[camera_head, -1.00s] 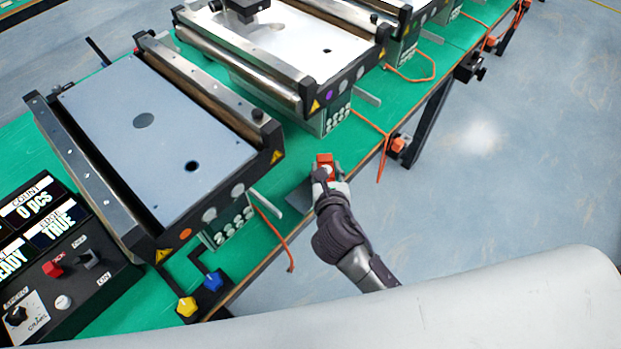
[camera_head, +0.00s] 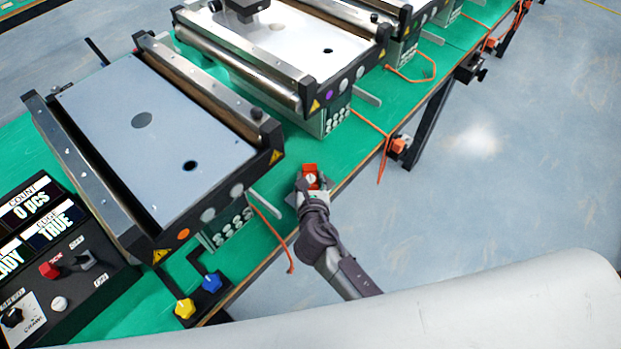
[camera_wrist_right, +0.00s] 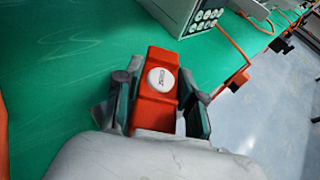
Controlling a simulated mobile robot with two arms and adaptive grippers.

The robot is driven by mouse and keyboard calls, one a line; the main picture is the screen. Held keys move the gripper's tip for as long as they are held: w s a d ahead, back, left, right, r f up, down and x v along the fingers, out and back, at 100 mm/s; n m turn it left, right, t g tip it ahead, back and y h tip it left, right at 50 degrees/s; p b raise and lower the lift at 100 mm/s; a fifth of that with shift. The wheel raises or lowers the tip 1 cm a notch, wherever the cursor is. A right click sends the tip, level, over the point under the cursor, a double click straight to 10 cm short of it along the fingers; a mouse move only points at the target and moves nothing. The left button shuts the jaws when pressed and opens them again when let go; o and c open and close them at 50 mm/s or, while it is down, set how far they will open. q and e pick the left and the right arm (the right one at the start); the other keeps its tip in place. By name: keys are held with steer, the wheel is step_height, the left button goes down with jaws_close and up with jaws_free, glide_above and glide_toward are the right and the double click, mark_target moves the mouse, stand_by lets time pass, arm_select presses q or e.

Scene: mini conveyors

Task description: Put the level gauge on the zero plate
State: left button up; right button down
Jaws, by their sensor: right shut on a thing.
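The level gauge is a red block with a round white dial on top (camera_head: 310,171); it also shows in the right wrist view (camera_wrist_right: 155,105). My right gripper (camera_head: 312,184) is shut on it, with one finger on each side. A small grey plate, which looks like the zero plate (camera_head: 290,199), lies on the green tabletop by the front edge. It is mostly hidden behind my gripper and the gauge. The gauge is over or right beside this plate; I cannot tell whether they touch. My left gripper is not in view.
A mini conveyor (camera_head: 160,130) stands to the left of my right gripper, another (camera_head: 290,45) behind it. An orange cable (camera_head: 275,235) hangs over the table's front edge. A control panel (camera_head: 60,250) is at lower left. Green tabletop (camera_head: 275,165) around the gripper is clear.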

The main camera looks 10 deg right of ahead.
steer(key=c, duration=0.7)
jaws_free()
steer(key=shift+r, duration=0.15)
steer(key=v, duration=1.2)
steer(key=s+d+f+m+g, duration=0.2)
steer(key=s+f+m, duration=0.2)
steer(key=f, duration=0.6)
steer(key=s+d+f+m+g+y, duration=0.1)
steer(key=s+d+f+m+g, duration=0.25)
steer(key=f, duration=0.75)
steer(key=s+f+m+g, duration=0.2)
steer(key=s+f+m, duration=0.3)
steer(key=f, duration=0.5)
steer(key=s+d+f+m+g, duration=0.2)
steer(key=s+d+f+m, duration=0.3)
steer(key=s+m, duration=0.5)
steer(key=s+d+f+m+g, duration=0.3)
steer(key=s+d+f+m, duration=0.2)
steer(key=s+f+m, duration=0.3)
steer(key=shift+s+d+f+m+y+b, duration=0.35)
steer(key=shift+s+m, duration=0.5)
steer(key=shift+s, duration=0.2)
